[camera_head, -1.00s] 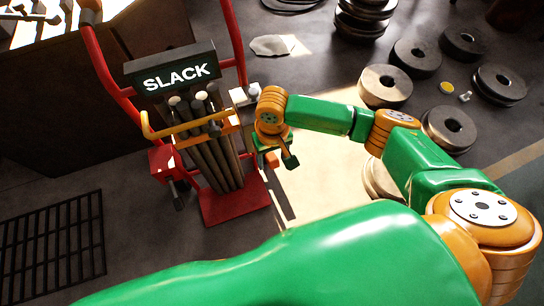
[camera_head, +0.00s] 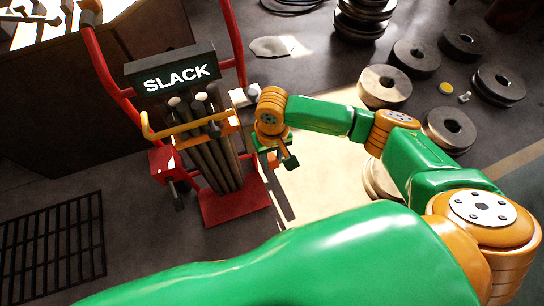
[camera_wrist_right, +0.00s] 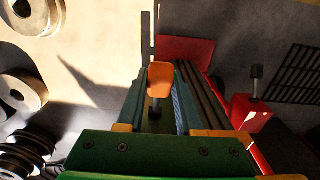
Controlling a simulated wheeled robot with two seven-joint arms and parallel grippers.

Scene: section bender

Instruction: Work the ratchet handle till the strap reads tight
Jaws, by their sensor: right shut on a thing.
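A red cart (camera_head: 235,204) holds a bundle of upright dark bars (camera_head: 216,165) with pale and dark tops. A sign (camera_head: 176,79) on it reads SLACK. An orange strap (camera_head: 222,126) crosses the bars. My right gripper (camera_head: 274,154) is at the cart's right side. In the right wrist view my right gripper (camera_wrist_right: 160,98) is shut on the orange-ended ratchet handle (camera_wrist_right: 159,75), which stands between its fingers. The ratchet itself is mostly hidden by the gripper. My left gripper is not in view.
A yellow bar (camera_head: 178,132) sticks out at the cart's front. A dark floor grate (camera_head: 52,240) lies at left. Several heavy ring-shaped rolls (camera_head: 385,86) stand on the floor at right. A dark bench (camera_head: 60,110) is at back left.

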